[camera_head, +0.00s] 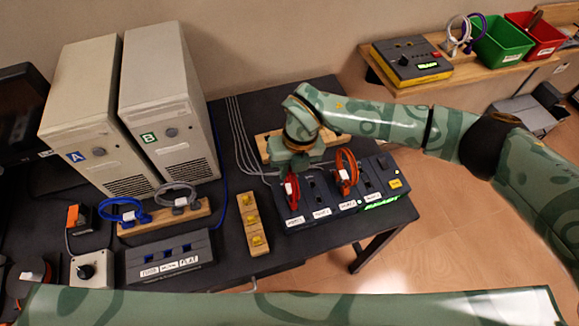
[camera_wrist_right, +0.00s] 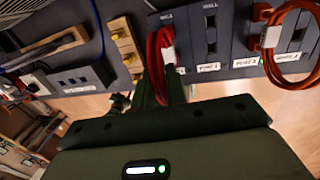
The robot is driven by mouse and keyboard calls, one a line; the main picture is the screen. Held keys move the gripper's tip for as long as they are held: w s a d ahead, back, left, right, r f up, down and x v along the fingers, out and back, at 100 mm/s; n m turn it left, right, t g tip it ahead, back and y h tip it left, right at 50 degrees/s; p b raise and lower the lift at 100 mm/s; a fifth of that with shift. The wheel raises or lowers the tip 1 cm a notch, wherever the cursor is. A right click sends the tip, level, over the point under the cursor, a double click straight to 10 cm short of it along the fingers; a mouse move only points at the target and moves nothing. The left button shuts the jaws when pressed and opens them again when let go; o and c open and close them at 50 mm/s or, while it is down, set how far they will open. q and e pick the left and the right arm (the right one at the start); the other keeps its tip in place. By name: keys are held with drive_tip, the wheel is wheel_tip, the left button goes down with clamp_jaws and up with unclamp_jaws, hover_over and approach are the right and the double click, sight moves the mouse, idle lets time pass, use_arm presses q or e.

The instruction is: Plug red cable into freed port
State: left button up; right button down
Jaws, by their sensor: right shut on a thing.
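The dark port panel (camera_head: 330,214) stands on the table's right part, with a row of labelled ports and a green display. My right gripper (camera_head: 291,178) is shut on the red cable (camera_head: 291,194) over the panel's leftmost port. In the right wrist view the red cable (camera_wrist_right: 158,50) hangs looped with a white tag, between my gripper's fingers (camera_wrist_right: 165,88). Whether its plug sits in the port is hidden. An orange-red looped cable (camera_head: 346,172) is at a port farther right, also in the wrist view (camera_wrist_right: 291,38). The port between them (camera_wrist_right: 211,36) looks empty. My left gripper is out of view.
A wooden strip with yellow pieces (camera_head: 249,222) lies left of the panel. A dark three-socket box (camera_head: 168,262) and a rack with blue and grey cables (camera_head: 165,221) are farther left. Two computer towers (camera_head: 165,95) stand behind. A shelf (camera_head: 465,66) holds bins.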

drive_tip(key=shift+f, duration=0.3)
idle(0.7)
idle(0.3)
drive_tip(key=c, duration=0.7)
unclamp_jaws()
wheel_tip(320, 180, up, 7)
drive_tip(key=d+p, duration=0.1)
drive_tip(key=p, duration=0.4)
drive_tip(key=shift+w+d+r+p, duration=0.15)
drive_tip(key=shift+w+r+p, duration=0.05)
drive_tip(key=shift+p, duration=0.2)
